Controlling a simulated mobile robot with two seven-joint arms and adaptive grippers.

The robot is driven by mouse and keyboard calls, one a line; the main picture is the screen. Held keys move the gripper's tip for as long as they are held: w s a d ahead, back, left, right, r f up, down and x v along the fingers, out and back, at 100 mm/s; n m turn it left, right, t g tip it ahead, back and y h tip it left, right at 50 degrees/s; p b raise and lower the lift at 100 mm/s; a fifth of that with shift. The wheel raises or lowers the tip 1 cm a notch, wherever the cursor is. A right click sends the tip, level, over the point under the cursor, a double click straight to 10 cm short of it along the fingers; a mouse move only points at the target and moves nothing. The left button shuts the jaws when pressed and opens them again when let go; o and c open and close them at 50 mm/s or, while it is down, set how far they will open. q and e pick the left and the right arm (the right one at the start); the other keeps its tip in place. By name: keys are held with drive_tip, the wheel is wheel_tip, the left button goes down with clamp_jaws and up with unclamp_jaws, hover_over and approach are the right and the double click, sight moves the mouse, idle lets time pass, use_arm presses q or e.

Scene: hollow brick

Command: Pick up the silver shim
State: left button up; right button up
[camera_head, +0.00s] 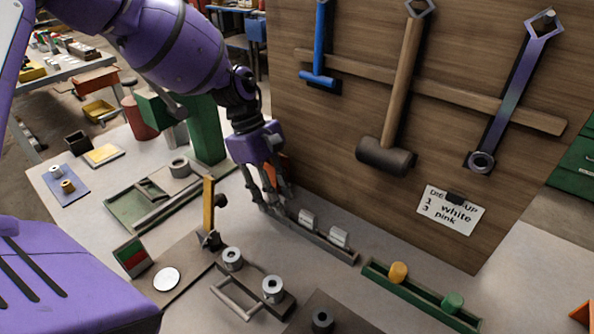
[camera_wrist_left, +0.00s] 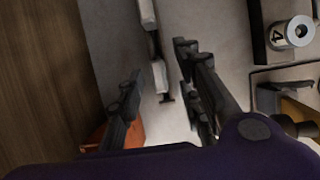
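Two pale silvery blocks, the nearest match for the silver shim, sit in a narrow dark rail (camera_head: 325,246) by the foot of the wooden board. One block (camera_head: 307,219) is nearer my left gripper; the other block (camera_head: 338,237) is farther right. I cannot tell which is the shim. My left gripper (camera_head: 274,207) points down over the rail's left end. In the left wrist view its fingers (camera_wrist_left: 158,85) are apart, with the nearer block (camera_wrist_left: 160,77) showing between them and the other block (camera_wrist_left: 147,14) beyond. No hold is visible. My right gripper is not in view.
The wooden board (camera_head: 340,130) with hanging tools rises close behind the rail. An orange object (camera_wrist_left: 127,133) lies near the left gripper. A green tray (camera_head: 420,296) stands to the right. A rack with metal spools (camera_head: 272,289) and an upright yellow-handled tool (camera_head: 208,205) stand in front.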

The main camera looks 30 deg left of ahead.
use_arm(q)
drive_tip(key=shift+d+f, duration=0.15)
drive_tip(key=shift+f, duration=0.15)
drive_tip(key=shift+r, duration=0.1)
clamp_jaws()
